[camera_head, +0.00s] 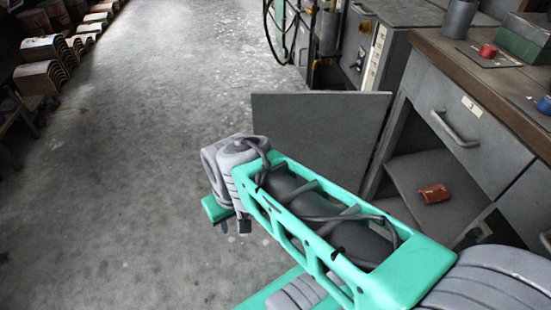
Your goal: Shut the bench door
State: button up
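The bench door (315,125) is a flat grey panel. It stands wide open, swung out to the left from the front of the grey bench (440,95). The open compartment (408,172) behind it shows a shelf with a small red-orange object (434,194) on it. My gripper (232,226) seems to be the small green and dark end below the grey wrist, left of and nearer than the door. Its fingers are too small and partly hidden to read, and I see no contact with the door.
A drawer with a handle (455,130) sits above the compartment. The wooden benchtop (470,68) carries a grey cylinder (458,18), a red button (488,51) and a green box (525,38). Curved parts (40,77) line the far left. The concrete floor (130,180) between is clear.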

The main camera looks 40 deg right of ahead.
aim_at(333, 134)
jog(key=u, duration=0.2)
jog(key=i, duration=3.05)
jog(key=z, duration=2.05)
jog(key=i, duration=0.2)
jog(key=z, duration=0.45)
